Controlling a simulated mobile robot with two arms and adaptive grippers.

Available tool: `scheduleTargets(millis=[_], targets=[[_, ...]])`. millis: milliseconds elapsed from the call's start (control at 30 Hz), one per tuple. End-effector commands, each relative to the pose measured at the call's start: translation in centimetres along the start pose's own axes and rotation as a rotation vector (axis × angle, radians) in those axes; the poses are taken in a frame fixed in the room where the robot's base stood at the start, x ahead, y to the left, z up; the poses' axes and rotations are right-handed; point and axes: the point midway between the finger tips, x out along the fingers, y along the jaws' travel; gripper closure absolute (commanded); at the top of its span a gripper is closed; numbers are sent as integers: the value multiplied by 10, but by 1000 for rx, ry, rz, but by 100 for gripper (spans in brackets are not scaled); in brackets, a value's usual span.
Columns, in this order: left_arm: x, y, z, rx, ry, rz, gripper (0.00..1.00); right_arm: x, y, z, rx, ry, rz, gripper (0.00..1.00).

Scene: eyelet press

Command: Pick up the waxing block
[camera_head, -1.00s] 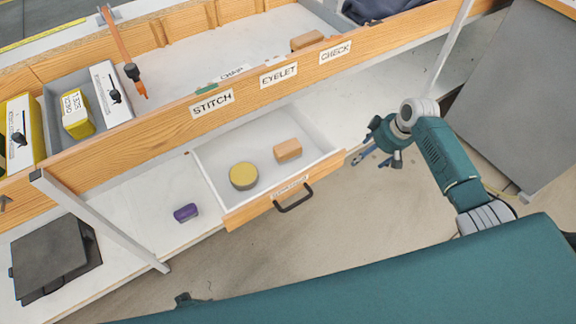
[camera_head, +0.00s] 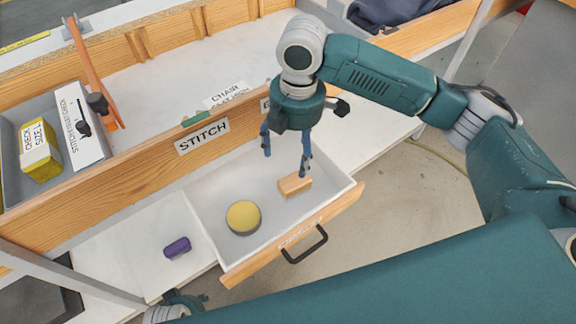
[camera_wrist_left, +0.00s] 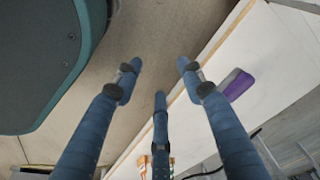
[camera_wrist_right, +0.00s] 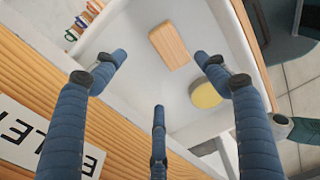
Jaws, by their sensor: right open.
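A tan rectangular block (camera_head: 294,185), which I take for the waxing block, lies flat in the open drawer (camera_head: 215,255), right of a round yellow-topped tin (camera_head: 243,217). My right gripper (camera_head: 285,164) is open and empty, pointing down above the drawer beside the block, apart from it. In the right wrist view the block (camera_wrist_right: 169,46) shows beyond and between the spread fingers (camera_wrist_right: 161,60), with the tin (camera_wrist_right: 206,95) to its right. My left gripper (camera_wrist_left: 160,68) is open and empty, low by the shelf edge; only part of it (camera_head: 185,300) shows in the head view.
The bench front with the STITCH label (camera_head: 202,136) rises behind the drawer. The drawer handle (camera_head: 305,246) sticks out in front. A purple object (camera_head: 177,248) lies on the lower shelf left of the drawer. Yellow (camera_head: 38,150) and white boxes (camera_head: 80,125) stand in a grey bin.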

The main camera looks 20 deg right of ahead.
Motion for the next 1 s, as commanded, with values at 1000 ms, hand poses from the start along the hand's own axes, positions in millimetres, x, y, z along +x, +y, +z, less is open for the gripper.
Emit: scheduleTargets(millis=[1000], targets=[[-93, -5, -38, -9, 54, -8, 60, 106, -19, 2, -81, -44, -28, 27]])
